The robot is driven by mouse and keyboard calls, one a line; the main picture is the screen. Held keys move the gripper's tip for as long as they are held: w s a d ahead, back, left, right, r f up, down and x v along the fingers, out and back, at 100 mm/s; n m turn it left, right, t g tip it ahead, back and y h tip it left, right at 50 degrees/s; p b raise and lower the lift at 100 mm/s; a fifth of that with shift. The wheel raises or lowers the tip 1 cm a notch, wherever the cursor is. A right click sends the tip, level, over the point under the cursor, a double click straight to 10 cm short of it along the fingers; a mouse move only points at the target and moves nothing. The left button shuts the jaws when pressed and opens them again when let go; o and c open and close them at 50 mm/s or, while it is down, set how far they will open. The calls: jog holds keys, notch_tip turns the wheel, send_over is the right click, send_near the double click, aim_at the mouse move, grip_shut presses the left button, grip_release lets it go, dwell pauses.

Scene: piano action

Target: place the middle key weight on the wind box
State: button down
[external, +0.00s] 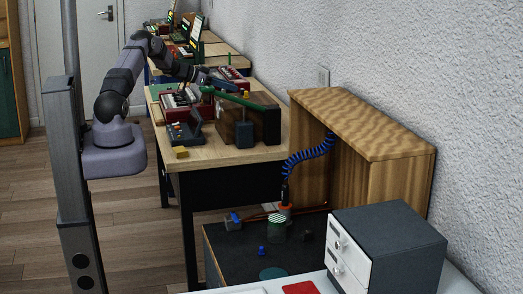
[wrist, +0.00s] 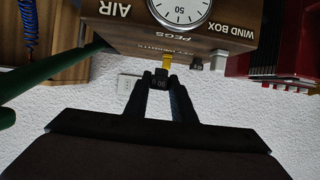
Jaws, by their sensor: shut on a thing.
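My gripper (wrist: 160,78) is shut on a small dark block (wrist: 160,84) with pale marks on it, which looks like a key weight. The marks are too small to read surely. The brown wind box (wrist: 130,32) is at the top of the wrist view, with its lettering and a round gauge (wrist: 181,8). A yellow piece (wrist: 167,60) shows at the box's edge, just beyond the fingertips; I cannot tell whether the held block touches it. In the external view the wind box (external: 266,122) stands on the wooden table, with my arm reaching over to it.
A dark piece (wrist: 196,63) and a pale grey piece (wrist: 219,60) are beside the yellow one. A green tube (wrist: 45,82) crosses the left of the wrist view. A red keyboard unit (wrist: 270,75) is at the right. A wooden cabinet (external: 385,147) stands near the wall.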

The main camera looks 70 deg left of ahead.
jog(key=shift+f, duration=1.65)
jog(key=shift+f, duration=0.1)
jog(key=c, duration=1.5)
grip_release()
jog(key=shift+f, duration=0.1)
jog(key=shift+s+r, duration=0.1)
jog(key=shift+r, duration=0.15)
jog(key=b+v, duration=0.1)
jog(key=v, duration=1.1)
